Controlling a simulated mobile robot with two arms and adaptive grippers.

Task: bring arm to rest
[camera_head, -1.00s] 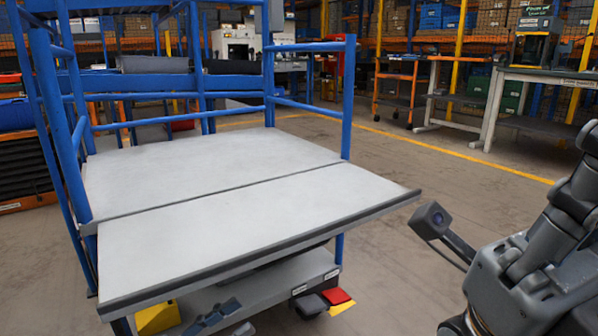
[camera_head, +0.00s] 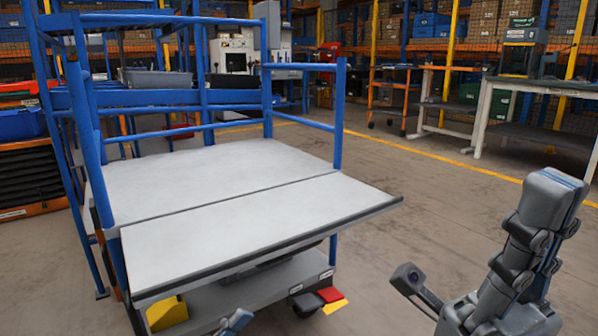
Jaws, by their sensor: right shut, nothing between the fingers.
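My right gripper (camera_head: 556,190) is at the lower right, pointing up, with its fingers together and nothing between them. It is raised over the open floor, apart from the cart. A small camera on a stalk (camera_head: 410,278), part of my right arm, shows to its left. A small blue-grey piece at the bottom edge (camera_head: 235,322) looks like the tip of my left gripper, in front of the cart's lower shelf. Most of it is cut off, so its fingers cannot be judged.
A blue-framed cart with a pale two-part top (camera_head: 250,226) stands at the left and centre. Red and yellow pedals (camera_head: 331,300) sit at its lower right. A workbench (camera_head: 545,86) is at the back right. The floor between is clear.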

